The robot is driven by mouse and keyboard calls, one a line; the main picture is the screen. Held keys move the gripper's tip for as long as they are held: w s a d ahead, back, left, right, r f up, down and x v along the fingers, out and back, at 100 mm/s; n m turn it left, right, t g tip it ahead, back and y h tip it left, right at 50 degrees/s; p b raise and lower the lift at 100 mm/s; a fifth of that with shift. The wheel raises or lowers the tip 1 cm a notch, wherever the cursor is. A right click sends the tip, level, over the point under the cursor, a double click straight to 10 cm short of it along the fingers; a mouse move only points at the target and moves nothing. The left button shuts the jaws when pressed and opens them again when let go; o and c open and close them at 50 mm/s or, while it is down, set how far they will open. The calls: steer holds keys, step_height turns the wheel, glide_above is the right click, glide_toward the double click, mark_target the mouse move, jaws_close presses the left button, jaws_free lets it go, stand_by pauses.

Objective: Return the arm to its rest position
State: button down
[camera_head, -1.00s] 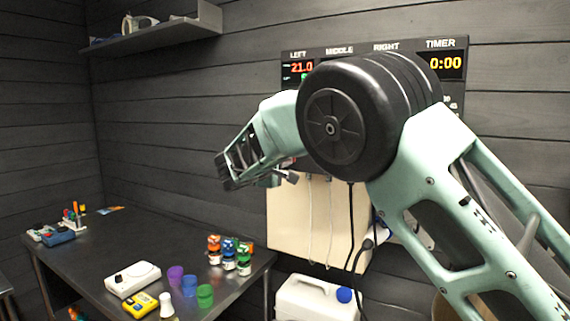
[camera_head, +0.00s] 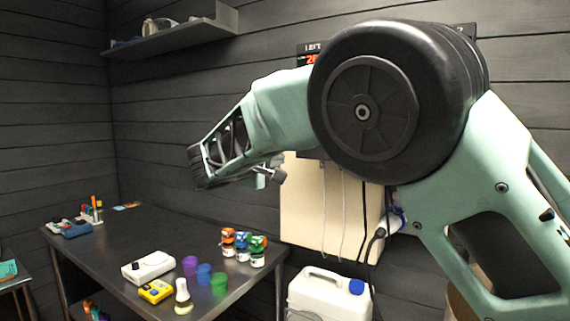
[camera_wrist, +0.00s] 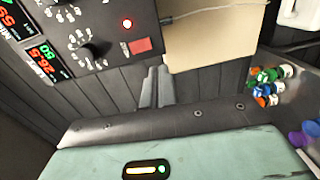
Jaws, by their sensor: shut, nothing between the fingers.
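My arm (camera_head: 285,105) is raised and bent, with its large black round joint close to the head camera and its far part reaching left over the table side. My gripper (camera_wrist: 157,73) shows in the wrist view as two grey fingers pressed together, with nothing between them. Its green housing (camera_wrist: 190,152) with a lit bar fills the bottom of that view. The fingers appear clear of the wall panel. In the head view a small grey part (camera_head: 274,174) sticks out under the far end of the arm; I cannot tell if it is the fingertips.
A dark table (camera_head: 150,229) at left carries bottles with coloured caps (camera_head: 242,247), coloured cups (camera_head: 204,275), a white device (camera_head: 149,267) and a yellow meter (camera_head: 155,291). A cream wall box (camera_head: 302,208) and a white jerrycan (camera_head: 325,298) stand behind my arm. A control panel (camera_wrist: 95,30) shows in the wrist view.

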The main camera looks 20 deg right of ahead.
steer(key=shift+s+a+f, duration=0.1)
steer(key=shift+s+a, duration=0.4)
steer(key=shift+s, duration=0.05)
steer(key=s+d+f+g+y, duration=0.2)
steer(key=s+f+g+y, duration=0.35)
steer(key=s+f, duration=0.7)
steer(key=s+a+f+g+y, duration=0.1)
steer(key=s+f, duration=0.3)
steer(key=s, duration=0.6)
steer(key=s+a+f+g+y, duration=0.1)
steer(key=s+f+g+y, duration=0.2)
steer(key=s, duration=0.7)
steer(key=s+f+m+g+y, duration=0.1)
steer(key=s+f, duration=0.4)
steer(key=s, duration=0.5)
steer(key=shift+s+a+g+y, duration=0.35)
steer(key=shift+g+y, duration=0.3)
steer(key=shift+y, duration=0.5)
steer(key=shift+w, duration=0.1)
